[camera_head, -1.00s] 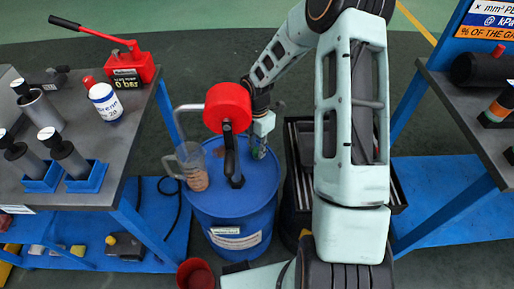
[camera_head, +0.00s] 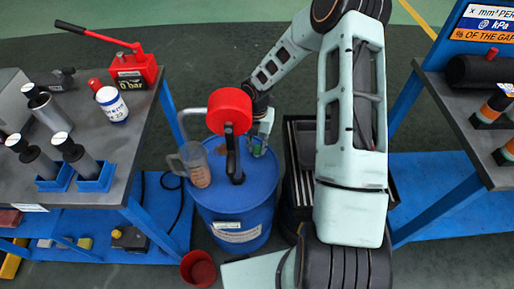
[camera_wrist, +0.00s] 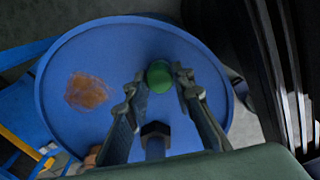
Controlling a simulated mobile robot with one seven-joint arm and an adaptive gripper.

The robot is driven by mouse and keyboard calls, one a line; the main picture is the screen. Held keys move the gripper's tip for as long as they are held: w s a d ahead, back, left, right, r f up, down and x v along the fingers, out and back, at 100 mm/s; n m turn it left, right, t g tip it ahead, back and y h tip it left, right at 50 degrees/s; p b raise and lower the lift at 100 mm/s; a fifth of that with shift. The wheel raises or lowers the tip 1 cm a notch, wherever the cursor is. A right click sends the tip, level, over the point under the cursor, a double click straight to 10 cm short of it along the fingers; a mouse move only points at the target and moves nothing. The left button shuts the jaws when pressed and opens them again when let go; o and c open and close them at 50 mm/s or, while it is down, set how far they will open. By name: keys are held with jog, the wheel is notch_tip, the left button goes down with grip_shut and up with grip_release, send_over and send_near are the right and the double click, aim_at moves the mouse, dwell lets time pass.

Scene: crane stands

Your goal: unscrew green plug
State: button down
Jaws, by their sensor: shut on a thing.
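The green plug (camera_wrist: 159,76) sits on the top of the blue drum (camera_head: 245,196), near the rim. In the wrist view it is a round green cap between the two fingertips of my gripper (camera_wrist: 158,82), which is shut on it. In the head view my gripper (camera_head: 257,146) reaches down to the right part of the drum lid, and only a little green shows there. The drum lid (camera_wrist: 110,55) also shows a rusty brown patch in the wrist view.
A red-headed pump (camera_head: 230,112) stands on the drum, with a clear jug (camera_head: 197,168) beside it. A bench (camera_head: 100,150) with tools and cylinders is at left, another bench (camera_head: 455,130) at right. A dark crate (camera_head: 298,165) stands right of the drum. A red bucket (camera_head: 199,269) is in front.

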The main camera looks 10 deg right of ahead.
jog(key=shift+r+n+p, duration=0.3)
jog(key=shift+n+p, duration=0.6)
jog(key=shift+p, duration=0.1)
jog(key=shift+n+p, duration=0.5)
jog(key=shift+n, duration=0.1)
jog(key=shift+w+f+n+p, duration=0.1)
jog(key=shift+f+n+p, duration=0.1)
jog(key=shift+n, duration=0.35)
jog(key=shift+f+n+p, duration=0.1)
jog(key=shift+n+p, duration=0.1)
jog(key=shift+n, duration=0.35)
jog(key=shift+r, duration=0.1)
jog(key=shift+r+n+p, duration=0.2)
jog(key=shift+n+p, duration=0.6)
jog(key=shift+p, duration=0.05)
jog(key=shift+n+p, duration=0.45)
jog(key=shift+n, duration=0.15)
jog(key=shift+f+n+p, duration=0.2)
jog(key=shift+n+p, duration=0.2)
jog(key=shift+n, duration=0.8)
